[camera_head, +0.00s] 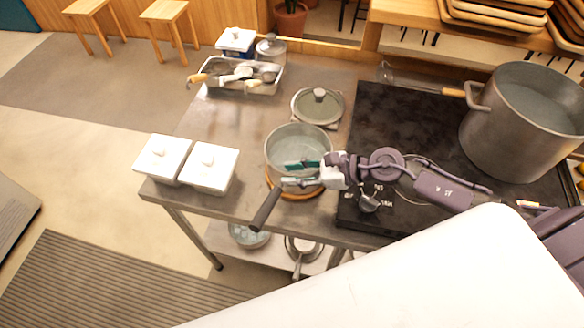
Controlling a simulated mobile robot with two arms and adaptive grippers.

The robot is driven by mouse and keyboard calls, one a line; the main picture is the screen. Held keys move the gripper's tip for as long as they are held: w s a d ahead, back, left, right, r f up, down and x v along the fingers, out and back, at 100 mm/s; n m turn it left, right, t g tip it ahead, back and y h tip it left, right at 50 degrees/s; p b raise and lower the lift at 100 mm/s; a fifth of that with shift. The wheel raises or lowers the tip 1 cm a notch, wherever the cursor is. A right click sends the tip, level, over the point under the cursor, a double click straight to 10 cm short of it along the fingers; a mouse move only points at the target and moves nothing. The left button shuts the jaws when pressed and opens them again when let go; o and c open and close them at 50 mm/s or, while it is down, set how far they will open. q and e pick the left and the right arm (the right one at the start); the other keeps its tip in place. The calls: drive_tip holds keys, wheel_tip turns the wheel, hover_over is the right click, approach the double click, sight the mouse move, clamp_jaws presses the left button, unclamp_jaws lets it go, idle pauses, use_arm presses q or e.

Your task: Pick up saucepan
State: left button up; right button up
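The saucepan (284,142) is a round grey metal pot with a long dark handle (264,210) pointing down-left. It sits on a round wooden trivet (299,195) near the front of the metal counter. My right gripper (299,174) reaches in from the right, over the near side of the saucepan by the handle's base. Its teal-padded finger shows over the pan's inside, and a grey finger shows apart from it, nearer the handle. Whether either touches the pan is unclear. My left gripper is not in view.
Two white lidded boxes (208,168) stand left of the saucepan. A glass lid (317,104) lies behind it. A tray of utensils (237,88) is at the back left. A large stockpot (513,125) stands on the black stove (408,116) at right. Counter left of the pan is partly clear.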

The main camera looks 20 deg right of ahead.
clamp_jaws()
drive_tip(key=shift+w+r, duration=0.15)
drive_tip(key=shift+r, duration=0.05)
idle(0.3)
